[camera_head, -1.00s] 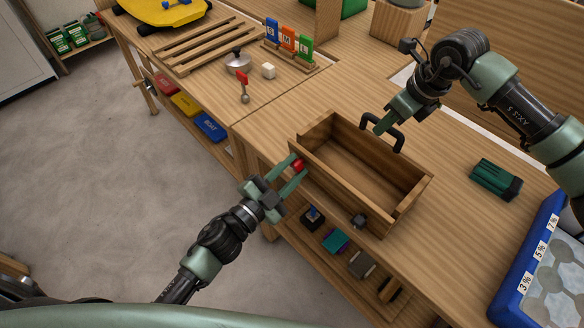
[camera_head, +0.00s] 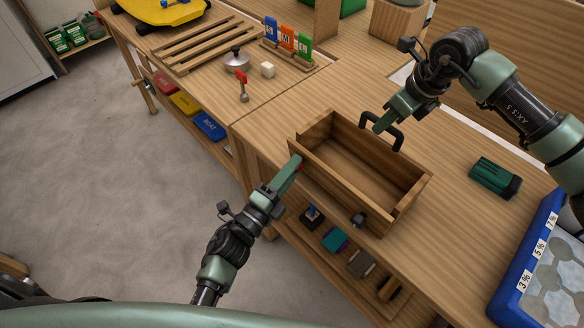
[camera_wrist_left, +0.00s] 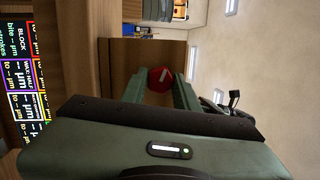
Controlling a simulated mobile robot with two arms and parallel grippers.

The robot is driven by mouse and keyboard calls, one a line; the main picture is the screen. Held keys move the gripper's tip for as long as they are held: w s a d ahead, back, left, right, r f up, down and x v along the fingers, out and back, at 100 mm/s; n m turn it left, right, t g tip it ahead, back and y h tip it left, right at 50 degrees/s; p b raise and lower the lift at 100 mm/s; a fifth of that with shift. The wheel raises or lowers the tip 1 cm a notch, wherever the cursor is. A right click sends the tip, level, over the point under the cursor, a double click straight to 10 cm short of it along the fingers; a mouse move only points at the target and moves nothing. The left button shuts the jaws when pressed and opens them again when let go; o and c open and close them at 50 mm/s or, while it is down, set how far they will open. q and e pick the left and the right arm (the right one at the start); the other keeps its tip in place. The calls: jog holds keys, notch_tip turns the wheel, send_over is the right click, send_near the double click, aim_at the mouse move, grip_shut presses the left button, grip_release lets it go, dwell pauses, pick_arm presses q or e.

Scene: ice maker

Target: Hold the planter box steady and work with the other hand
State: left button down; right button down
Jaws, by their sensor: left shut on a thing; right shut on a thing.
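The planter box (camera_head: 352,172) is an open, empty wooden box on the bench. A red knob (camera_head: 300,164) is on its near left end; in the left wrist view the round red knob (camera_wrist_left: 160,79) carries a white mark. My left gripper (camera_head: 295,164) is shut on the knob, with a finger on each side; its fingers hide most of the knob in the head view. A black arched handle (camera_head: 397,137) rises at the box's far side. My right gripper (camera_head: 380,125) is shut on this handle near its left leg.
A dark green block (camera_head: 495,178) lies right of the box. A blue-rimmed tray (camera_head: 528,255) stands at the lower right. A small dark knob (camera_head: 358,219) is on the box's front. Shelf items lie below.

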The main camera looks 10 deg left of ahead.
pick_arm(q)
jog(key=m+h, duration=0.1)
jog(key=m, duration=0.4)
jog(key=m+h, duration=0.1)
jog(key=m, duration=0.4)
jog(key=m+h, duration=0.1)
jog(key=m, duration=0.4)
jog(key=shift+w+f+m, duration=0.1)
jog(key=shift+f+m, duration=0.2)
jog(key=shift+f, duration=0.05)
pick_arm(e)
jog(key=shift+r, duration=0.1)
pick_arm(q)
jog(key=shift+a, duration=0.1)
jog(key=c, duration=1.1)
grip_release()
jog(key=shift+o, duration=0.2)
